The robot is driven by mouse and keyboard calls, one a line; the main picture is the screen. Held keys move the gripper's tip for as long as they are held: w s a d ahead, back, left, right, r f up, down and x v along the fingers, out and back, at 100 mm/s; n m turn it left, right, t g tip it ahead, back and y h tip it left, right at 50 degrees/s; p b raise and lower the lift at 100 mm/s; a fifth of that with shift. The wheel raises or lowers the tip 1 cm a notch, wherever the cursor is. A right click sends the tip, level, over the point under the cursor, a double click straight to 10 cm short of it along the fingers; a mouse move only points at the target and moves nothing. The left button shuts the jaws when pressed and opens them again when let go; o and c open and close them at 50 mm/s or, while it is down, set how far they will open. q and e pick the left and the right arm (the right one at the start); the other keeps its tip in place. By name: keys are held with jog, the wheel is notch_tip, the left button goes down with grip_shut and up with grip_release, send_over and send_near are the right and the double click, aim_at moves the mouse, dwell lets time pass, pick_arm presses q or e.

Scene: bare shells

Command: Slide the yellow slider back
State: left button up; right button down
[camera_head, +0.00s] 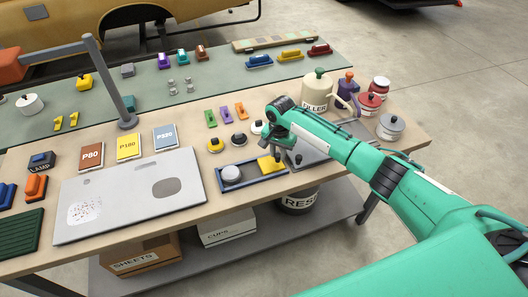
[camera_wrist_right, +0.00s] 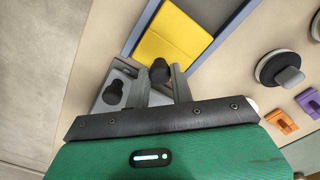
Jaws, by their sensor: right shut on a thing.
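The yellow slider (camera_head: 267,165) sits at the right part of a blue-rimmed tray (camera_head: 228,189) near the front of the bench. In the right wrist view the yellow slider (camera_wrist_right: 172,42) lies flat inside the blue rim, just beyond my fingers. My right gripper (camera_head: 286,157) is down at the slider's right end. In the wrist view my right gripper (camera_wrist_right: 160,82) has its two fingers on either side of a small dark knob (camera_wrist_right: 160,69) at the slider's edge, shut on it. My left gripper does not show.
A grey plate (camera_head: 308,151) lies right of the tray. Round-knobbed pieces (camera_head: 215,145) stand behind it. A large grey board (camera_head: 125,212) lies to the left. A cream FILLER can (camera_head: 316,93) stands at the back right.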

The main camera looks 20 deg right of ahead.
jog(key=shift+d, duration=0.4)
jog(key=shift+a, duration=0.1)
jog(key=c, duration=1.5)
grip_release()
jog(key=o, duration=0.3)
jog(key=shift+d, duration=0.25)
jog(key=shift+a, duration=0.15)
